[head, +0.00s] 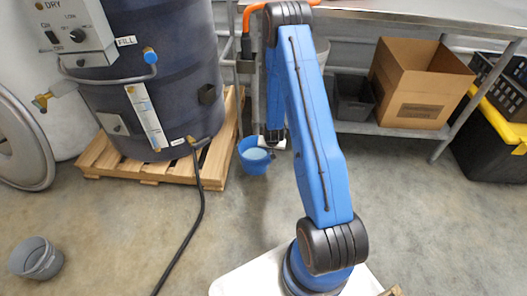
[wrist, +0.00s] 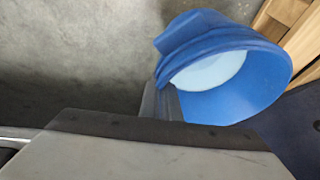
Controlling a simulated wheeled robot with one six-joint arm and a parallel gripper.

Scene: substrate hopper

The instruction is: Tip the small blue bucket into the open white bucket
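The small blue bucket (head: 254,167) hangs just below my gripper (head: 272,141) in the head view, in front of the wooden pallet, with pale stuff inside. In the wrist view the blue bucket (wrist: 245,100) fills the upper right, its opening and pale contents showing. My gripper (wrist: 165,103) appears shut on the near side of its wall; the grip itself is partly hidden by the gripper's body. A whitish round container (head: 322,50) shows partly behind my arm under the bench; I cannot tell if it is the open white bucket.
A large dark drum (head: 165,75) with a control box stands on the wooden pallet (head: 225,150). A grey bucket (head: 36,258) stands on the floor at lower left. A black hose (head: 198,215) crosses the floor. A cardboard box (head: 415,85) and dark bin (head: 353,98) sit on the shelf.

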